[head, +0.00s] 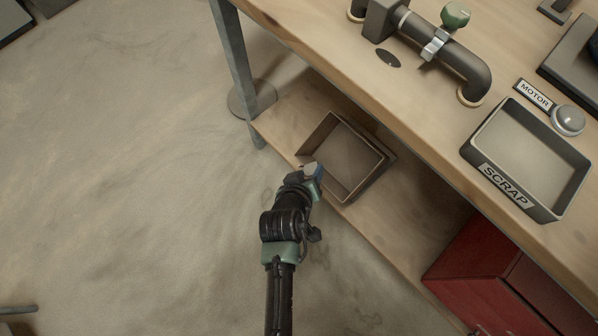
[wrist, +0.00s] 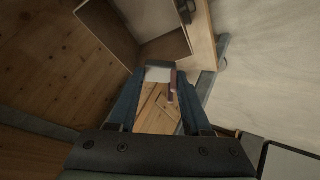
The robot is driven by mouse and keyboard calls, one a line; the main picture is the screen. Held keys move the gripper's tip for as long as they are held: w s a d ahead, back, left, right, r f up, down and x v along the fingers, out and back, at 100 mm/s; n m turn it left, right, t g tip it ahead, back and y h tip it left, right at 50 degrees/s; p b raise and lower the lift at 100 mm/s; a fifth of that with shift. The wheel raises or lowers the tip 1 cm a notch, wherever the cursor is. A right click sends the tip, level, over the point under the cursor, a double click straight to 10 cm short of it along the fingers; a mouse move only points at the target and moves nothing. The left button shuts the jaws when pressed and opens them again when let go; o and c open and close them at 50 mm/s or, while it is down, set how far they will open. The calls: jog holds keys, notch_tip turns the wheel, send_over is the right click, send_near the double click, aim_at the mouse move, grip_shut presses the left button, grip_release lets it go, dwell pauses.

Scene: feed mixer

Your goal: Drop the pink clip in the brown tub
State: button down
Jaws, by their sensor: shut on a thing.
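The brown tub (head: 352,165) stands on the low wooden shelf under the bench, and its visible inside looks empty. In the wrist view the tub (wrist: 112,32) shows at the top, beyond my fingertips. My gripper (head: 314,172) is at the tub's near left edge in the head view. In the wrist view my gripper (wrist: 158,92) has its blue fingers around a small pale and pinkish piece, the pink clip (wrist: 172,86). Most of the clip is hidden, and it cannot be made out in the head view. I cannot tell whether it is over the tub's opening.
The workbench top (head: 300,45) overhangs the shelf, with a metal leg (head: 236,60) left of the tub. On the bench are a pipe with a green knob (head: 455,15) and a SCRAP tray (head: 530,150). A red cabinet (head: 475,260) stands at lower right. The floor at left is open.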

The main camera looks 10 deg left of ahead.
jog(key=w+d+f+b, duration=0.3)
jog(key=w+d+b, duration=0.2)
jog(key=w, duration=0.3)
jog(key=shift+w+d+f, duration=0.25)
jog(key=shift+w+d, duration=0.05)
jog(key=shift+d, duration=0.3)
jog(key=shift+c, duration=1.3)
grip_release()
jog(key=p+v, duration=0.5)
jog(key=v, duration=0.8)
